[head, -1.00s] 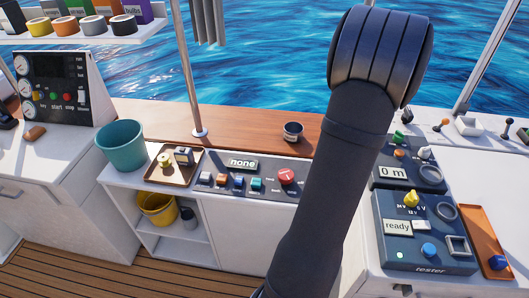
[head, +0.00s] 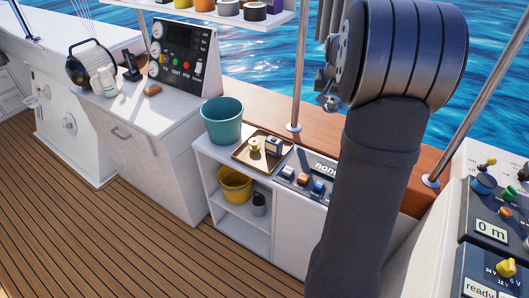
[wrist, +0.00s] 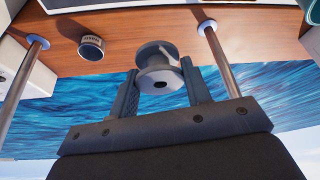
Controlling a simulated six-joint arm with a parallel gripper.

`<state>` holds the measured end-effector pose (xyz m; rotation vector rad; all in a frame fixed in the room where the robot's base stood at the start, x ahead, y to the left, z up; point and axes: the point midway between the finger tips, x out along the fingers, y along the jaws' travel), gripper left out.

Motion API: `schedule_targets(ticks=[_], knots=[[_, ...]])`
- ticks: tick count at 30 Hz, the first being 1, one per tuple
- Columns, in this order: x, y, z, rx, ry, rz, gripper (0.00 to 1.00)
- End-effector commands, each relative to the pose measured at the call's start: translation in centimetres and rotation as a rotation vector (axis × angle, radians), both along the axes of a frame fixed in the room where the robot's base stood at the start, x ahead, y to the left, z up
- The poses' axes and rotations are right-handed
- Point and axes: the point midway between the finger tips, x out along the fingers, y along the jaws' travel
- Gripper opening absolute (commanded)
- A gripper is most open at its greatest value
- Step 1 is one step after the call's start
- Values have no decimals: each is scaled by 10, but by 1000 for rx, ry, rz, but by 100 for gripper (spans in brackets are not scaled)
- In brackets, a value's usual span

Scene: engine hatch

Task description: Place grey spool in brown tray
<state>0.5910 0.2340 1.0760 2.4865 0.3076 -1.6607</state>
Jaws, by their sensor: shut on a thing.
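In the wrist view, a grey spool (wrist: 158,60) with a round hole in its near flange sits between the fingers of my gripper (wrist: 160,80). My gripper is shut on it, with one finger on each side. In the head view, my arm's large dark links stand right of centre, and I cannot make out the spool there. The brown tray (head: 267,167) lies on the white counter, left of my arm. It holds a pale yellow roll (head: 254,146) and a small dark and white item (head: 273,146). Part of its floor is bare.
A teal bucket (head: 221,124) stands just left of the tray. A switch panel (head: 298,185) lies right of it, partly behind my arm. A metal pole (head: 299,75) rises behind the tray. A yellow bucket (head: 235,188) and dark bottle (head: 258,204) sit on the shelf below.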

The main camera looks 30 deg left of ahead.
Motion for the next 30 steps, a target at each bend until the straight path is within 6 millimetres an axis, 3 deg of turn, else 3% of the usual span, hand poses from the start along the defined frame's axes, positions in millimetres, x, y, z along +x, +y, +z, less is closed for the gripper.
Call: schedule_targets(ticks=[3, 13, 30], knots=[[-20, 34, 0, 0, 0, 61, 22], [-56, 84, -4, -1, 1, 156, 22], [-54, 80, -162, -2, 2, 150, 22]])
